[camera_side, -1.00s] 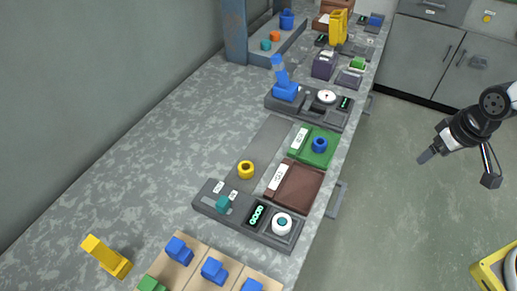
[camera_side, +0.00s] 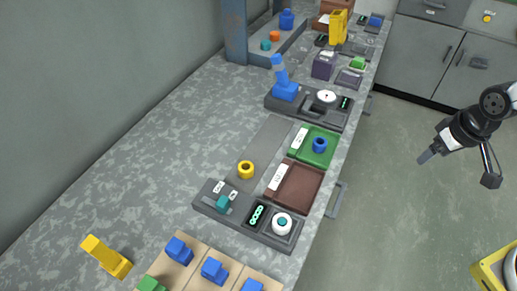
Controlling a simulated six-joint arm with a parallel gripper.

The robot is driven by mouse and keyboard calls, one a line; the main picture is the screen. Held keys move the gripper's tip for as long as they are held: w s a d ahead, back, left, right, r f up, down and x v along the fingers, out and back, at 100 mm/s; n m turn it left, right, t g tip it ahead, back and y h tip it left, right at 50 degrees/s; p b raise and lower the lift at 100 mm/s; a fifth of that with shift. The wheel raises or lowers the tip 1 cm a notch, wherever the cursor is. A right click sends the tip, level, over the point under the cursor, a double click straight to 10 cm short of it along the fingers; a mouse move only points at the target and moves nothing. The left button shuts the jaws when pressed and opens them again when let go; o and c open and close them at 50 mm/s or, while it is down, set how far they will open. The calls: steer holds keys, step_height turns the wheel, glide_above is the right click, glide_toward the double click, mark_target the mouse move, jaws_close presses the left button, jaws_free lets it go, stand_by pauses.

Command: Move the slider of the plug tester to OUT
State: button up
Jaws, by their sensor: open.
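A dark grey device (camera_side: 262,233) lies on the near part of the bench. The label words are too small to read, so I cannot tell which position the slider is at. A second grey device (camera_side: 335,117) farther back carries a blue upright part (camera_side: 283,85) and a white dial (camera_side: 326,97). I cannot tell which one is the plug tester. My gripper (camera_side: 425,157) is open and empty over the floor at right, well away from both.
A yellow ring (camera_side: 246,169), a brown tray (camera_side: 310,187) and a green tray (camera_side: 327,156) with a blue ring lie between the devices. A yellow block (camera_side: 106,257) and several blue blocks (camera_side: 214,270) are in front. The left bench surface is clear.

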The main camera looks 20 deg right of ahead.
steer(key=shift+w+a, duration=0.1)
steer(key=w+a+n, duration=0.3)
steer(key=w+a, duration=0.5)
steer(key=a, duration=0.1)
steer(key=n+y, duration=0.3)
steer(key=n, duration=0.3)
glide_above(223, 201)
steer(key=s+d, duration=0.2)
step_height(223, 201, down, 9)
steer(key=shift+a+t, duration=0.1)
steer(key=shift+t, duration=0.2)
steer(key=shift+f, duration=0.15)
steer(key=shift+x, duration=3.75)
